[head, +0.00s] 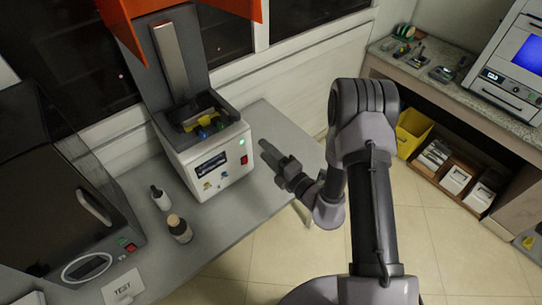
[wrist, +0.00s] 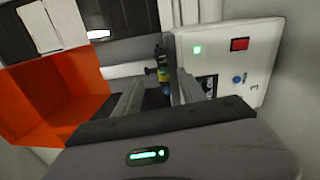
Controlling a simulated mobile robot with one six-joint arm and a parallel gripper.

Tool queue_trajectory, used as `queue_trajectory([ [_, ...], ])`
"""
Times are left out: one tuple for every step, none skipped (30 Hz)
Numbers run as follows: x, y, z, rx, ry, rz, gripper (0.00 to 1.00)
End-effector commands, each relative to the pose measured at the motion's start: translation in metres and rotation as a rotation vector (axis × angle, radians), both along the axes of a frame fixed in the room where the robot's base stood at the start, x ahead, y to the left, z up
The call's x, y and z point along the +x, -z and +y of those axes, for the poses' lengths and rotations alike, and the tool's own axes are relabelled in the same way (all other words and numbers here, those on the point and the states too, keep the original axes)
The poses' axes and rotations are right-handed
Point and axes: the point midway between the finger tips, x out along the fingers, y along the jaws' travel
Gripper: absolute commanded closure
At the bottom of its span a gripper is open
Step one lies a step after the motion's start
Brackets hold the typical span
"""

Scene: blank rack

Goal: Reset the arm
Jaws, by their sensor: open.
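My arm reaches over from the right in the head view. My gripper (head: 268,152) is just right of the white-fronted machine (head: 215,160), above the table edge and apart from the machine. In the wrist view, the two fingers of my gripper (wrist: 159,80) stand apart with nothing held between them. Behind them the machine's front panel (wrist: 225,62) shows a green light, a red switch and a blue knob. Small yellow and blue parts (head: 205,125) sit in the machine's open top.
An orange cover (head: 185,12) is above the machine. Two small bottles (head: 179,229) and a dark-lidded device (head: 62,200) stand on the grey table (head: 228,222). A counter (head: 470,95) with tools and a screened instrument (head: 515,70) is at right. Open floor lies between.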

Motion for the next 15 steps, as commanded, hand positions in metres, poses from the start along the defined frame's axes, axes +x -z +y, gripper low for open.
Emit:
queue_trajectory([
  [-0.006, 0.001, -0.005, 0.001, 0.002, 0.003, 0.52],
  [-0.009, 0.001, -0.007, 0.000, 0.002, 0.001, 0.52],
  [-0.013, 0.001, -0.010, 0.001, 0.002, 0.002, 0.52],
  [-0.014, 0.001, -0.011, 0.000, 0.002, 0.001, 0.52],
  [-0.016, 0.000, -0.011, 0.000, 0.002, 0.000, 0.52],
  [-0.017, 0.000, -0.012, 0.000, 0.000, 0.000, 0.52],
  [-0.017, 0.000, -0.012, 0.000, 0.000, 0.000, 0.52],
  [-0.018, 0.000, -0.012, 0.000, -0.001, 0.000, 0.52],
  [-0.018, 0.000, -0.012, 0.000, -0.001, 0.000, 0.52],
  [-0.018, 0.000, -0.012, 0.000, -0.001, 0.000, 0.52],
  [-0.017, 0.000, -0.012, 0.000, -0.001, 0.000, 0.52],
  [-0.017, 0.000, -0.011, 0.000, -0.001, 0.000, 0.52],
  [-0.017, 0.000, -0.012, 0.000, 0.000, 0.000, 0.52],
  [-0.017, 0.000, -0.012, 0.000, 0.000, 0.000, 0.52],
  [-0.017, 0.000, -0.012, 0.000, 0.000, 0.000, 0.52],
])
